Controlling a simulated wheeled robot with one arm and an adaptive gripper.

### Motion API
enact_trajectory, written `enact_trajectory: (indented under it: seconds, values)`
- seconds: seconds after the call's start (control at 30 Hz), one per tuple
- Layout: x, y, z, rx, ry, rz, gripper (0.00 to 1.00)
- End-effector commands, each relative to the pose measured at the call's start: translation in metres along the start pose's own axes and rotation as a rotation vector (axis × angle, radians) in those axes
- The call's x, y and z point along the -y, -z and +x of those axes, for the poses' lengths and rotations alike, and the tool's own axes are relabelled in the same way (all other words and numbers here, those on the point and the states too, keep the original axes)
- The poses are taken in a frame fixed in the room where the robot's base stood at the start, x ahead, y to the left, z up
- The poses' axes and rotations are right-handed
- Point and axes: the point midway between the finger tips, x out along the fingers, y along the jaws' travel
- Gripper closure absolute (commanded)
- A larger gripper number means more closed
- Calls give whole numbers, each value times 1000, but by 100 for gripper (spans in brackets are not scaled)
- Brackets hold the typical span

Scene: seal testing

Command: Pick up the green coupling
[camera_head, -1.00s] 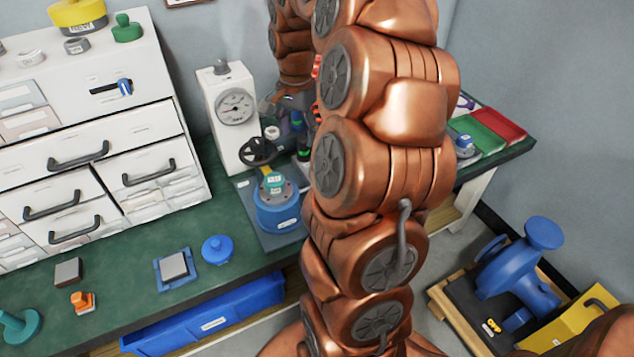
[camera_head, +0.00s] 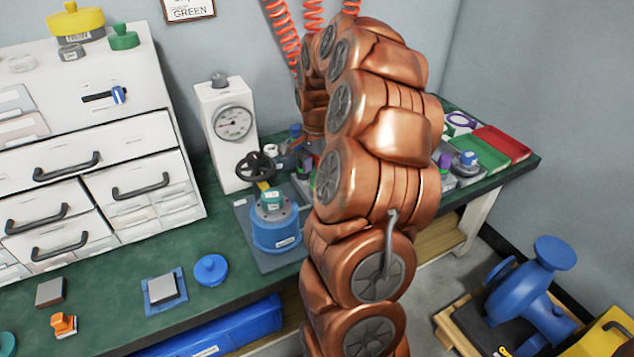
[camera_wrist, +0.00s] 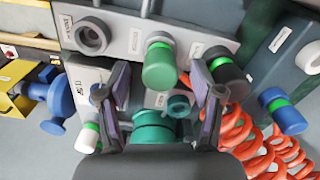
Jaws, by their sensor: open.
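In the wrist view, a green coupling (camera_wrist: 160,68) with a bright green band sits at a grey labelled block (camera_wrist: 120,38). It lies beyond my fingertips and roughly between them in the picture, apart from both. My gripper (camera_wrist: 162,105) is open, its two dark fingers spread wide. A teal cylindrical part (camera_wrist: 155,127) shows lower between the fingers; my gripper body partly covers it, and I cannot tell if anything touches it. Similar banded couplings stand around: black (camera_wrist: 229,76), blue (camera_wrist: 284,112) and white (camera_wrist: 88,137). In the head view my arm mostly hides the gripper and couplings.
Orange coiled hoses (camera_wrist: 262,150) lie close to the right finger. In the head view, a dial gauge box (camera_head: 222,115), a blue pot (camera_head: 276,234) and a drawer cabinet (camera_head: 95,100) stand left of my arm. Green and red trays (camera_head: 502,143) are at right.

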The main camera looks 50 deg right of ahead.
Motion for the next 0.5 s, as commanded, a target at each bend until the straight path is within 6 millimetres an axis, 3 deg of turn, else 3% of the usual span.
enact_trajectory:
  seconds: [0.13,0.37,0.5]
  values:
    - [0,0,18,1,0,-1,34]
    - [0,0,21,0,1,0,34]
    - [0,0,21,0,1,-1,46]
